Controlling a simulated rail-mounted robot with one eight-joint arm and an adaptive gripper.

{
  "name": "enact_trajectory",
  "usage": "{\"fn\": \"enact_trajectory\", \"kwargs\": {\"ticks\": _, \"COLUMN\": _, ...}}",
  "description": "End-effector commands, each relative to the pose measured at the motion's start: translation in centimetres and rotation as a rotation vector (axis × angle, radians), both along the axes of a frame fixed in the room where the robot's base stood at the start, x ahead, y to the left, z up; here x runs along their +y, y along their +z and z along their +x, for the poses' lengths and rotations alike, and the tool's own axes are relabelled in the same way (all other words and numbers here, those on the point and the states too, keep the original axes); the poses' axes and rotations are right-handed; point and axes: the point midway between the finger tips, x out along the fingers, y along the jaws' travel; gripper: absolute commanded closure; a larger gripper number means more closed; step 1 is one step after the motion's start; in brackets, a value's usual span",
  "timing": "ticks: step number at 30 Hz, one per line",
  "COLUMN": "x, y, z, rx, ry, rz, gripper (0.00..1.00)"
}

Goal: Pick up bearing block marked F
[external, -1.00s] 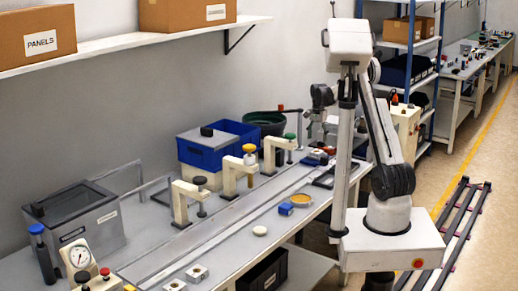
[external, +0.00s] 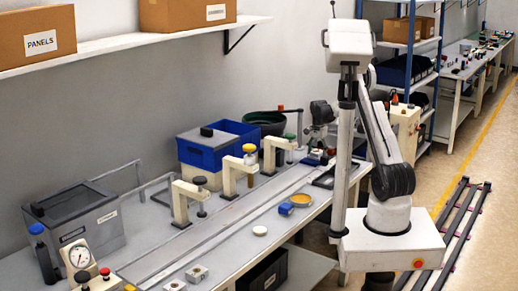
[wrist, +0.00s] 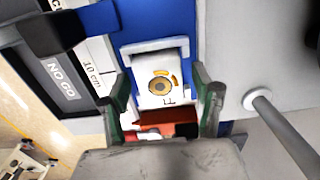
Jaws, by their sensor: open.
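The bearing block marked F (wrist: 172,92) is a white block with a round bronze-coloured centre and the letter F on its face. It lies on a blue surface (wrist: 170,18) in the wrist view. My gripper (wrist: 163,98) is open, with one green-and-grey finger to each side of the block. I see a gap on the left; on the right the finger is very near the block, and contact is unclear. In the external view my gripper (external: 319,141) is low over the far part of the bench, and the block cannot be made out there.
A dark gauge marked NO GO (wrist: 62,80) and a white piece marked 10 cm (wrist: 97,68) lie left of the block. A red piece (wrist: 172,129) shows below it. A grey rod (wrist: 283,132) is at right. A green bowl (external: 265,121) and blue bin (external: 222,155) stand nearby on the bench.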

Motion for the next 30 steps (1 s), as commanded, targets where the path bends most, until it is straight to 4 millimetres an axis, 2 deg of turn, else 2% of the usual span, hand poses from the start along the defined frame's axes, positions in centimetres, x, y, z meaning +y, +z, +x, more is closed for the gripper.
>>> {"fn": "enact_trajectory", "kwargs": {"ticks": 2, "x": 0.0, "y": 0.0, "z": 0.0, "rx": 0.0, "ry": 0.0, "rz": 0.0, "gripper": 0.41}}
{"fn": "enact_trajectory", "kwargs": {"ticks": 15, "x": 0.0, "y": 0.1, "z": 0.0, "rx": 0.0, "ry": 0.0, "rz": 0.0, "gripper": 0.99}}
{"fn": "enact_trajectory", "kwargs": {"ticks": 23, "x": 0.0, "y": 0.2, "z": 0.0, "rx": 0.0, "ry": 0.0, "rz": 0.0, "gripper": 1.0}}
{"fn": "enact_trajectory", "kwargs": {"ticks": 30, "x": 0.0, "y": 2.3, "z": 0.0, "rx": 0.0, "ry": 0.0, "rz": 0.0, "gripper": 1.0}}
